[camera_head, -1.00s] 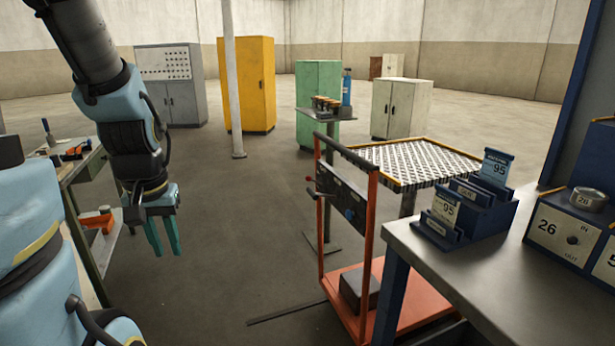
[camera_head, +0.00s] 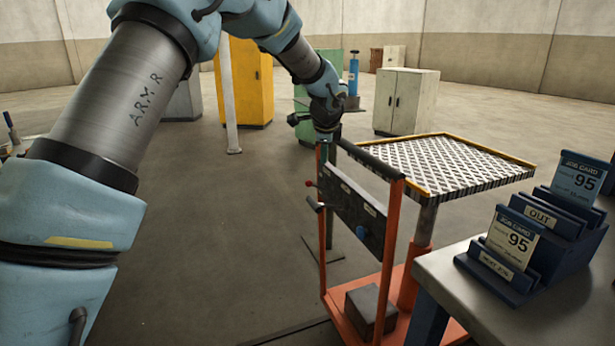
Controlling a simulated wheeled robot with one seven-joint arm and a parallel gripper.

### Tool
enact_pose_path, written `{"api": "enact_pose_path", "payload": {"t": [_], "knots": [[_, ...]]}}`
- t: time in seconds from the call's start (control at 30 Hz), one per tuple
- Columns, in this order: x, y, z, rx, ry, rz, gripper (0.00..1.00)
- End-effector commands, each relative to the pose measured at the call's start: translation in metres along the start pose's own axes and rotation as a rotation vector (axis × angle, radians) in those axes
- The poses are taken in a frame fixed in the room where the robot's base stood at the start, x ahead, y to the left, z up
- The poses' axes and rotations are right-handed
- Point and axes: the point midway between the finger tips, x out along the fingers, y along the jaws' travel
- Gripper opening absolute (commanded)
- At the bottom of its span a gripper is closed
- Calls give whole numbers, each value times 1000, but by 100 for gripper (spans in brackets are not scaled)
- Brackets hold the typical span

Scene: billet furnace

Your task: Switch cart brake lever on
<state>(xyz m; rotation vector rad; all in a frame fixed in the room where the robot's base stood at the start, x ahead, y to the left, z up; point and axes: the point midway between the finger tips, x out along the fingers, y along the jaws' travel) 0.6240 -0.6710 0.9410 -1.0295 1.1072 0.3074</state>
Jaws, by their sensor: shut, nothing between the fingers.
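The orange cart (camera_head: 388,255) stands in the middle, with a dark panel (camera_head: 350,205) hung between its handle posts. A small lever with a red knob (camera_head: 310,183) sticks out from the panel's left side. A teal knob (camera_head: 360,232) sits low on the panel. The panel labels are too small to read, so I cannot tell which control is the brake lever. My gripper (camera_head: 335,134) is shut and empty by the top of the left handle post, above the panel. Its fingertips are mostly hidden.
The cart's patterned top (camera_head: 440,165) extends to the right of the panel. A grey bench (camera_head: 440,290) with blue job-card holders (camera_head: 545,240) stands close at the right front. Cabinets (camera_head: 407,102) and a white post (camera_head: 228,95) are farther back. Floor left of the cart is clear.

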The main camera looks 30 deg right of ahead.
Motion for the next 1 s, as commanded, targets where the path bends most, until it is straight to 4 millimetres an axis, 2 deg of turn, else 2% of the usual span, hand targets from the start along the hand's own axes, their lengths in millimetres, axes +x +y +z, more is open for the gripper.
{"api": "enact_pose_path", "payload": {"t": [0.33, 0.47, 0.63, 1.0], "knots": [[1, -2, -3, 9, 1, -3, 0], [7, -1, -2, 9, 0, -1, 0], [31, -1, -2, 8, 1, 0, 0], [104, -1, -2, 7, 0, 0, 0]]}}
